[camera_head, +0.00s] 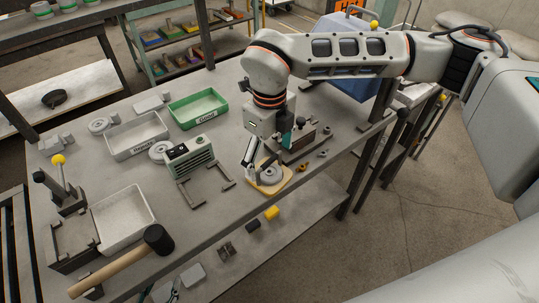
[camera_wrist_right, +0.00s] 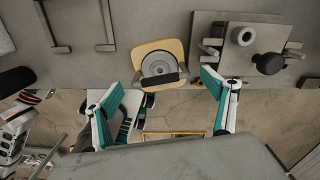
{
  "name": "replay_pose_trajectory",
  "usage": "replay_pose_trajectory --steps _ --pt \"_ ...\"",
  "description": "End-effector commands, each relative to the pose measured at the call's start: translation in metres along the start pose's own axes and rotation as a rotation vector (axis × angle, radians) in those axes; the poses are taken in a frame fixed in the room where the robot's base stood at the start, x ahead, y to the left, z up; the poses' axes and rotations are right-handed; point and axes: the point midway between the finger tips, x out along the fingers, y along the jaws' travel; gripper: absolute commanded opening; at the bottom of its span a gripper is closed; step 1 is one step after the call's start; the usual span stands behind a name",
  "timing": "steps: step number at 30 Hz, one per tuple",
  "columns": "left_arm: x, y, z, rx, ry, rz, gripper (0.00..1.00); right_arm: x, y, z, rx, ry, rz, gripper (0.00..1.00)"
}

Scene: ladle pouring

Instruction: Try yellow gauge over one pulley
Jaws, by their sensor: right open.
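A yellow plate, which looks like the gauge (camera_head: 285,184), lies at the table's front edge; it also shows in the right wrist view (camera_wrist_right: 146,53). A grey round pulley (camera_wrist_right: 158,65) sits on or inside it, with a dark bar across its near side. I cannot tell which part lies on top. My right gripper (camera_head: 262,168) is over the plate with its fingers apart and empty; they also show spread in the right wrist view (camera_wrist_right: 160,88). Teal and white tips at the bottom edge, apparently my left gripper (camera_head: 172,291), are mostly cut off. More grey discs (camera_head: 160,151) lie farther back.
A green tray (camera_head: 199,123) and a grey tray (camera_head: 109,149) stand at the back. A boxy device (camera_head: 190,158) and grey brackets are left of the plate. A fixture (camera_head: 298,152) stands close behind right. A mallet (camera_head: 110,274) and a white tray (camera_head: 100,229) are front left.

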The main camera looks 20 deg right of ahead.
Motion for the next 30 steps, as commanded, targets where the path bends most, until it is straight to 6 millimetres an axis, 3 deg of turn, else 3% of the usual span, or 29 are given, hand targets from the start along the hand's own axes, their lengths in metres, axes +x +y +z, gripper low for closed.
replay_pose_trajectory --steps 7,15,21,30 --pt "0.000 0.000 0.001 0.001 -0.003 0.000 0.40 -0.021 0.000 0.001 0.001 -0.003 -0.001 0.84" --pt "0.000 0.000 0.001 0.000 -0.001 0.000 0.40 -0.077 -0.001 0.001 0.001 -0.005 -0.003 0.84" --pt "0.000 0.000 0.001 -0.001 -0.001 0.000 0.40 -0.107 0.000 0.001 0.000 -0.003 -0.001 0.84" --pt "0.000 0.000 0.001 -0.001 -0.001 0.000 0.40 -0.121 0.000 0.000 0.000 0.000 0.000 0.84"
